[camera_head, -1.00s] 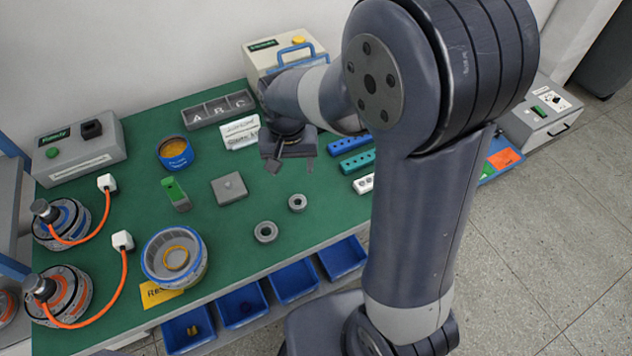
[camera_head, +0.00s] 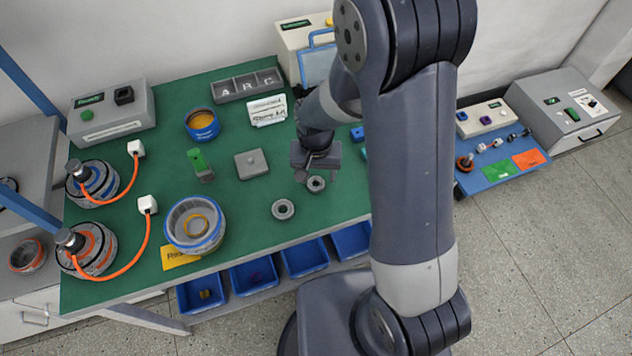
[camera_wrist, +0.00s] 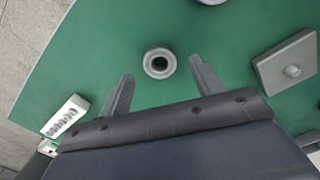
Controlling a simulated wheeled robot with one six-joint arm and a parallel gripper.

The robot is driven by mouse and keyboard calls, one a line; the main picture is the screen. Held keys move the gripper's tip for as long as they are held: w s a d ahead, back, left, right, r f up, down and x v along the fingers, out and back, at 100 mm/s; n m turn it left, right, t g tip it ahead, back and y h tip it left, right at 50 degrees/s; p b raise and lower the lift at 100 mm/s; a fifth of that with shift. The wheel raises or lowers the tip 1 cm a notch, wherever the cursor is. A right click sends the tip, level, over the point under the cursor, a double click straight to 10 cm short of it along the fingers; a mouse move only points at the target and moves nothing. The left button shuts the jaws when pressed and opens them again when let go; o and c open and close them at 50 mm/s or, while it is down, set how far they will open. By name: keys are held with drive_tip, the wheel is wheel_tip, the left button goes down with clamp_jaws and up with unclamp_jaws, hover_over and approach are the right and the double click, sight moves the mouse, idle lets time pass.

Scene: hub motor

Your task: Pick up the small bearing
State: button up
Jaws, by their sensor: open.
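The small bearing (camera_head: 316,189), a grey ring, lies flat on the green bench top. In the head view it is just below my gripper (camera_head: 317,176), which partly overlaps it. In the wrist view the small bearing (camera_wrist: 160,76) shows between the two fingertips of my gripper (camera_wrist: 161,68). My gripper is open and empty, above the bearing. The height gap is hard to tell. A larger grey bearing (camera_head: 283,218) lies to the left and nearer the bench front; only its edge (camera_wrist: 212,1) shows at the top of the wrist view.
A grey square plate with a knob (camera_head: 251,164) lies left of the gripper. A blue-rimmed motor housing (camera_head: 194,246) stands further left. Blue bins (camera_head: 306,270) hang along the front edge. A white block with holes (camera_wrist: 66,116) is at the wrist view's left.

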sight(315, 190)
drive_tip(key=shift+f, duration=1.4)
drive_tip(key=shift+c, duration=0.4)
drive_tip(key=c, duration=1.1)
